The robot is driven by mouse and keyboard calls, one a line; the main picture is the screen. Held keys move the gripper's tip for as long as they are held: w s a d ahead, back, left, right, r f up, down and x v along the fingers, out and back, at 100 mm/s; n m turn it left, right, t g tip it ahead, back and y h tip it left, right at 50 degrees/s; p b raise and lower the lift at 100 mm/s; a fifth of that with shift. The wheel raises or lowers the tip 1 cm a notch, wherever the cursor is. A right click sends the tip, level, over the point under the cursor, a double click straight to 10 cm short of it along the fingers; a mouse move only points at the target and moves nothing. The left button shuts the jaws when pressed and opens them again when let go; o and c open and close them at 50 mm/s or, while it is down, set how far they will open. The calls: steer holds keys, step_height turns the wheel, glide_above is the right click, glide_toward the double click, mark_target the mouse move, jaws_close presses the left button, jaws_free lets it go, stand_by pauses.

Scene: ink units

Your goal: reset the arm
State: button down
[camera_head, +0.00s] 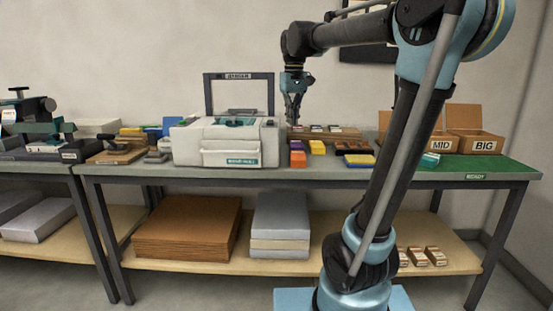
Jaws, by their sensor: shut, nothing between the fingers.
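My arm (385,150) rises from its blue base at the lower right, bends at the top and reaches left over the table. My gripper (293,118) hangs down from the wrist, fingers pointing at the tabletop. It is shut and empty. It is above the back part of the table, just right of the white printer (226,141). I cannot tell its exact height over the small items behind and below it.
The long table (328,179) holds coloured ink blocks (298,159), a tray with a yellow block (359,160), cardboard boxes marked MID (441,146) and BIG (482,146), and a green mat (493,168). Stacks of brown sheets (187,227) lie on the lower shelf.

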steer(key=s+d+f+m, duration=0.1)
steer(key=s+d+f, duration=0.3)
steer(key=s+f, duration=0.4)
steer(key=s+d+f+m+t, duration=0.1)
steer(key=s+d+f, duration=0.4)
steer(key=s+f, duration=0.3)
steer(key=s+d+f+m, duration=0.1)
steer(key=s+d+f, duration=0.3)
steer(key=s+f, duration=0.4)
step_height(320, 180, down, 5)
steer(key=shift+d+r+m+t, duration=0.1)
steer(key=shift+d+m+t, duration=0.2)
steer(key=shift+m, duration=0.1)
steer(key=shift+s, duration=0.1)
